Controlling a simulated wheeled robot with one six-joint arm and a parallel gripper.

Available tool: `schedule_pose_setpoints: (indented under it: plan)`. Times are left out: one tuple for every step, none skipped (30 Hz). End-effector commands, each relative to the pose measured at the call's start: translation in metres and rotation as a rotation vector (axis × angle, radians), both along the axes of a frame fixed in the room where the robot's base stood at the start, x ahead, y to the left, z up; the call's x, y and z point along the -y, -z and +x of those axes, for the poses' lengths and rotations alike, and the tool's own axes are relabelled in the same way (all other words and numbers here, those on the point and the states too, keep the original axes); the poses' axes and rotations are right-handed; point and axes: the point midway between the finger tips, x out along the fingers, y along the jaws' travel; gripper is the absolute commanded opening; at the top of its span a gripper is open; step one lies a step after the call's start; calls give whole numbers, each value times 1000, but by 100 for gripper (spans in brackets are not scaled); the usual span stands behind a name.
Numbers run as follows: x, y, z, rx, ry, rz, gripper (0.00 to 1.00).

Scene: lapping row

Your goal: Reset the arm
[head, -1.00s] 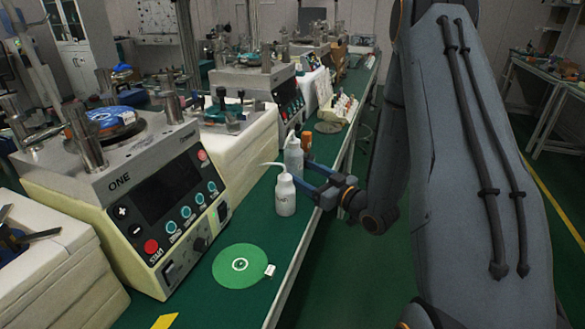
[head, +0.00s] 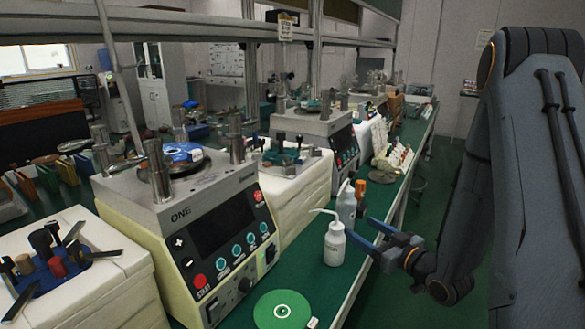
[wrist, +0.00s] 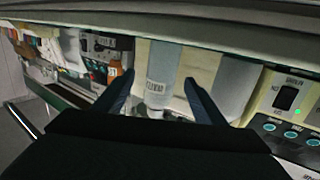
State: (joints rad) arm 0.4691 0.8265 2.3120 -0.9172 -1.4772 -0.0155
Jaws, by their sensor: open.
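My gripper (head: 364,236) is open in the head view, at the right edge of the green bench, with its blue fingers pointing left toward the bottles. A white wash bottle (head: 334,245) with a bent spout stands upright on the bench just left of the fingertips. A second pale bottle (head: 346,205) stands behind it, beside an orange-capped bottle (head: 360,194). In the wrist view both fingers are spread apart, and a labelled pale bottle (wrist: 162,72) appears between them in the picture. Another white bottle (wrist: 232,85) is right of the fingers. I see nothing held.
The machine marked ONE (head: 200,225) stands left of the bottles, with a similar machine (head: 318,135) behind it. A green disc (head: 282,310) lies on the bench in front. The aisle to the right of the bench is open floor.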

Motion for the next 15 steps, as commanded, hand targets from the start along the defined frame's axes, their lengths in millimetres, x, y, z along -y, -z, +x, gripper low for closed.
schedule_pose_setpoints:
  plan:
    - [-3,-2,4,-37,10,-38,64]
    - [-3,-1,6,-67,21,-63,64]
    - [-2,0,9,-110,38,-97,64]
    - [-2,2,10,-146,53,-123,64]
    - [-1,4,10,-182,68,-147,64]
    - [0,5,9,-228,89,-177,64]
    - [2,5,9,-262,104,-197,64]
    - [2,6,7,-296,118,-217,64]
    - [4,7,4,-342,140,-240,64]
    - [5,7,1,-378,154,-257,64]
    - [6,7,-2,-413,171,-273,64]
    - [8,6,-7,-458,191,-291,64]
    - [8,6,-12,-493,205,-303,64]
    - [9,5,-17,-528,221,-314,64]
    - [9,4,-24,-574,240,-328,64]
